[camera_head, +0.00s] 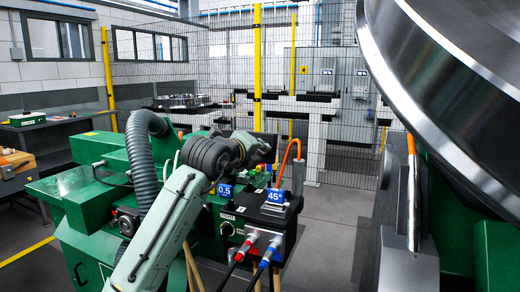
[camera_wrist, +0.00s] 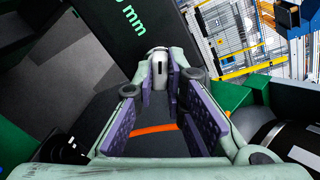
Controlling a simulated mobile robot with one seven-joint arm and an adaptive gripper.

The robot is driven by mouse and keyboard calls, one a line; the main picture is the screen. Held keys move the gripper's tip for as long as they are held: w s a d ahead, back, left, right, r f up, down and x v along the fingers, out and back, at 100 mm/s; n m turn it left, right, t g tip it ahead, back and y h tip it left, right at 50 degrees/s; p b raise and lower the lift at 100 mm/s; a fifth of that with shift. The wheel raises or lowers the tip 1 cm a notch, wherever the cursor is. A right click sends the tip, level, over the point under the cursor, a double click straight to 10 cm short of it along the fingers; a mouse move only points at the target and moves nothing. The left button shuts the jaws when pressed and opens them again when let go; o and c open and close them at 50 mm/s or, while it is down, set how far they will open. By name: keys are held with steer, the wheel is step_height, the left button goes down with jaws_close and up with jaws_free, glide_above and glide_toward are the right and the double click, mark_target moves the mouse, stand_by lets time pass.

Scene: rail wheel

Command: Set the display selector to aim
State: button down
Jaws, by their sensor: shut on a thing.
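In the wrist view a small silver-grey knob with a dark mark (camera_wrist: 157,62) stands at a black panel (camera_wrist: 115,30) printed with green lettering ending in "mm". I cannot read a word for its setting. My gripper (camera_wrist: 159,84) has its two purple-padded fingers on either side of this knob and is shut on it at the fingertips. In the head view my gripper (camera_head: 258,150) reaches over the green machine (camera_head: 75,200). The knob is hidden there. Blue displays read "0.5" (camera_head: 225,190) and "45°" (camera_head: 276,196).
A black control box (camera_head: 262,222) with red and blue cable plugs stands just right of my arm. An orange hook-shaped handle (camera_head: 287,155) rises behind it. A large steel wheel (camera_head: 445,85) fills the upper right. Floor shows between box and wheel stand.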

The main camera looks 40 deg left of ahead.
stand_by(0.4)
steer(key=m, duration=0.4)
steer(key=shift+m, duration=0.3)
steer(key=m, duration=0.4)
steer(key=shift+p, duration=0.35)
steer(key=shift+m, duration=0.3)
steer(key=shift+m, duration=1.2)
steer(key=c, duration=1.5)
jaws_free()
